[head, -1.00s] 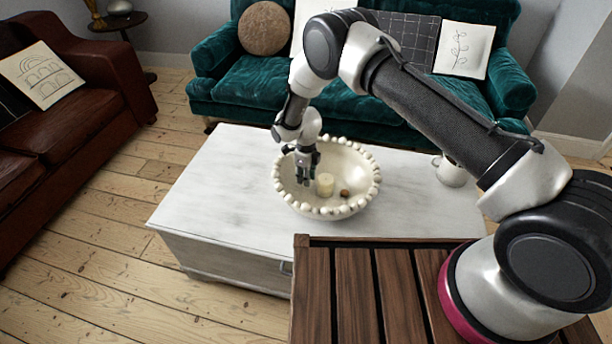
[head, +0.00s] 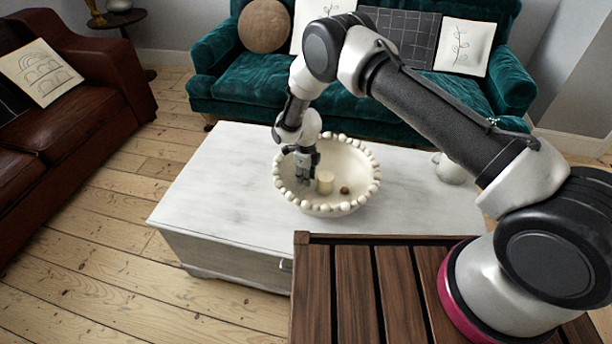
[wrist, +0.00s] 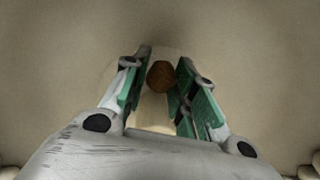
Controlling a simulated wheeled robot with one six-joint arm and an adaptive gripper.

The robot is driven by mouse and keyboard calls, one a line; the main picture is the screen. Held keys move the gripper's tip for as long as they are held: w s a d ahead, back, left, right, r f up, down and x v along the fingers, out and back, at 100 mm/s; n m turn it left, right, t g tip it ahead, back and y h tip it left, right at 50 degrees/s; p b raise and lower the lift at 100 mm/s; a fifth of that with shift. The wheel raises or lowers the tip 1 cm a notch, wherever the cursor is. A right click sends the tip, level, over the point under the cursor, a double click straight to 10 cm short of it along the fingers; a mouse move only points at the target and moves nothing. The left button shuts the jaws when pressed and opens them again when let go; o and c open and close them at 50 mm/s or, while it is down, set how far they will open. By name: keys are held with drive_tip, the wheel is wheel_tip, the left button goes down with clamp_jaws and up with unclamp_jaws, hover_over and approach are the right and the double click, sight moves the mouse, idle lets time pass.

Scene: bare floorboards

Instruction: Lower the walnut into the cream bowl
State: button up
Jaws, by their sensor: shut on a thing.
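The cream bowl (head: 362,165), with a rim of round beads, stands on the white chest. My gripper (head: 304,181) points down inside the left part of the bowl, below the rim level in the head view. In the wrist view my gripper (wrist: 161,78) is shut on the walnut (wrist: 160,76), a round brown thing between the green-padded fingers. The bowl's pale inside (wrist: 250,70) fills the view behind it. The walnut in the fingers is too hidden to make out in the head view. I cannot tell whether it touches the bowl's floor.
The white chest top (head: 235,185) is clear at left. A pale pot (head: 450,170) stands at right. A slatted wooden surface (head: 350,290) is in front.

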drive_tip(key=shift+f, duration=0.8)
idle(0.4)
drive_tip(key=o, duration=0.8)
drive_tip(key=shift+r, duration=0.1)
